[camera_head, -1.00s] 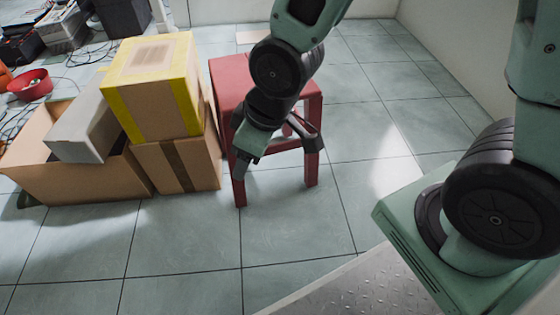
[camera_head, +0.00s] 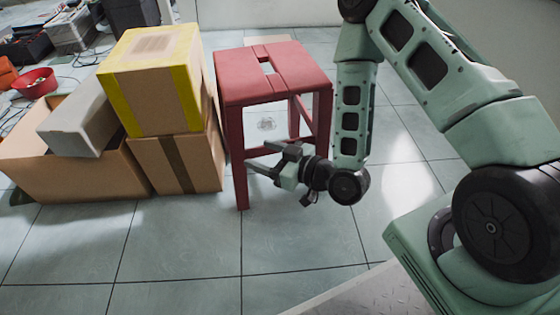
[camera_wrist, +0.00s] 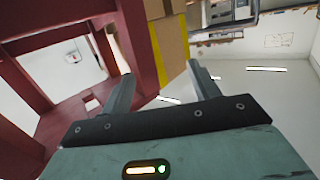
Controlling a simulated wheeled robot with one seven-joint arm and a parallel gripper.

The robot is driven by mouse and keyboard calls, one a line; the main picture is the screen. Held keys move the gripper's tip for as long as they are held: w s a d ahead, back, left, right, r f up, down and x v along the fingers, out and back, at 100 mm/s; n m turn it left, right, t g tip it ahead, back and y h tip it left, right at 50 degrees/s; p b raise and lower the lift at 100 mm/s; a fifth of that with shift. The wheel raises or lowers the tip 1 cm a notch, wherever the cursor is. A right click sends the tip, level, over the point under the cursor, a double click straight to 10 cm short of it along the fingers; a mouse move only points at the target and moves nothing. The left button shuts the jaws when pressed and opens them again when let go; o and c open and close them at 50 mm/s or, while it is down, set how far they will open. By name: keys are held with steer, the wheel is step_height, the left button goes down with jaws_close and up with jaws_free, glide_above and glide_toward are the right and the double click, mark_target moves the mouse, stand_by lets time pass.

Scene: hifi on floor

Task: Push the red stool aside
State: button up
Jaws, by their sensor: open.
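The red stool (camera_head: 262,88) stands upright on the tiled floor, just right of the stacked boxes, with a slot in its seat. In the wrist view its red legs and rails (camera_wrist: 132,35) fill the left side. My gripper (camera_head: 260,158) is low in front of the stool, below seat height, fingers pointing left toward the front legs. Its two fingers (camera_wrist: 164,80) are apart with nothing between them. The near left finger overlaps the stool's front in the head view; I cannot tell whether it touches a leg.
A yellow-taped cardboard box (camera_head: 152,80) sits on another box (camera_head: 178,163) close to the stool's left. An open carton (camera_head: 85,178) holding a grey block (camera_head: 80,125) lies farther left. Floor in front and to the right is clear, up to a pale wall.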

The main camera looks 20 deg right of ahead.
mark_target(240, 133)
steer(key=d+t, duration=0.1)
steer(key=d+m+t+h, duration=0.1)
steer(key=d+f+m, duration=0.1)
steer(key=shift+s+d+t+b, duration=0.2)
steer(key=shift+s+t+b, duration=0.15)
steer(key=shift+s+t, duration=0.05)
steer(key=b+x, duration=0.3)
steer(key=x, duration=0.5)
steer(key=b+x, duration=0.3)
steer(key=x, duration=0.5)
steer(key=shift+w+f, duration=0.2)
steer(key=shift+w, duration=0.05)
steer(key=shift+w+a+r, duration=0.1)
steer(key=shift+w+a, duration=0.1)
steer(key=shift+w, duration=0.25)
jaws_close()
